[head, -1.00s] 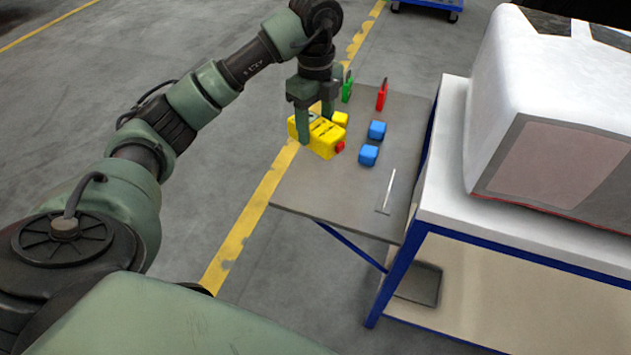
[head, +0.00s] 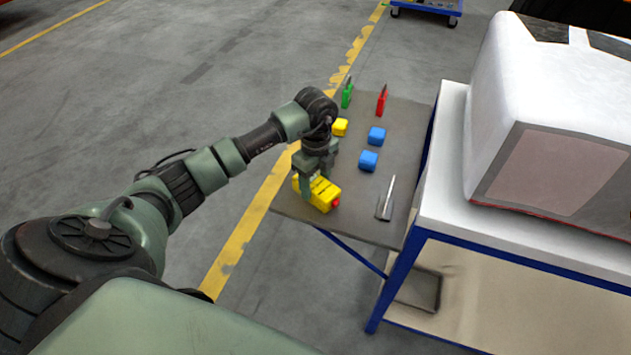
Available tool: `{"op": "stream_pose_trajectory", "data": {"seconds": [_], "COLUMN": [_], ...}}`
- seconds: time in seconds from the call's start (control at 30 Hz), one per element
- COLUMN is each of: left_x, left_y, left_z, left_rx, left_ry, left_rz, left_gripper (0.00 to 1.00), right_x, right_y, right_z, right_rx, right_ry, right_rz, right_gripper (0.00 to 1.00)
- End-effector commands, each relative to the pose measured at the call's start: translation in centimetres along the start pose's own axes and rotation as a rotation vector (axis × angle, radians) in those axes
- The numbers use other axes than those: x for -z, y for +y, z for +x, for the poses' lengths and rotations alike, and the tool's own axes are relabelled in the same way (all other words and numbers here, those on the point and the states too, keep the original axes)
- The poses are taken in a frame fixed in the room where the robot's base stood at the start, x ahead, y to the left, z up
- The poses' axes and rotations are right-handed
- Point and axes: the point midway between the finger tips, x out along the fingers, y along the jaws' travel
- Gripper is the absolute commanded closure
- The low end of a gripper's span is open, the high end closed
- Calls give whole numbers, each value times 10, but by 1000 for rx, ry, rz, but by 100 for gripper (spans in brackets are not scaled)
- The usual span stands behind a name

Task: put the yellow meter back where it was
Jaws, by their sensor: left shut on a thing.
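The yellow meter (head: 326,194), a blocky yellow case with a red part at its right end, is at the near left part of the grey side table (head: 285,203). My left gripper (head: 313,188) is shut on it from above. I cannot tell whether the meter touches the table top. My right gripper is not in view.
A small yellow block (head: 340,127), two blue blocks (head: 376,136) (head: 368,161), a green tool (head: 347,95) and a red tool (head: 382,100) stand farther back. A thin metal tool (head: 386,200) lies at the right. A white nosecone (head: 545,120) sits on the blue-framed bench (head: 455,205).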

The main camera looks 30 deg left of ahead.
Motion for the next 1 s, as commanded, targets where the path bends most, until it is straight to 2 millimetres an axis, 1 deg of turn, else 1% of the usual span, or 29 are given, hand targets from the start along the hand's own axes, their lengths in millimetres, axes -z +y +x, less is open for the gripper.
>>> {"op": "stream_pose_trajectory", "data": {"seconds": [0.2,0.3,0.33,0.4,0.67,0.77,0.8,0.87,1.0], "left_x": [0,0,0,0,0,0,0,0,-1], "left_y": [-1,-1,0,0,0,0,-1,-1,-2], "left_z": [0,2,3,2,2,-2,-4,-10,-37], "left_rx": [3,3,2,1,1,2,3,3,6], "left_ry": [0,0,0,0,0,0,0,-1,-2], "left_rz": [0,0,0,0,0,0,1,1,0], "left_gripper": [100,100,40,24,24,24,24,24,24], "right_x": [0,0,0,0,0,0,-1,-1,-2], "right_y": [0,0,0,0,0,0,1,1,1], "right_z": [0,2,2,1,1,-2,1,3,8], "right_rx": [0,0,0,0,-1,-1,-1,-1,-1], "right_ry": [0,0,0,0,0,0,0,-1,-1], "right_rz": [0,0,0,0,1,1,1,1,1], "right_gripper": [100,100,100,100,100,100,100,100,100]}}
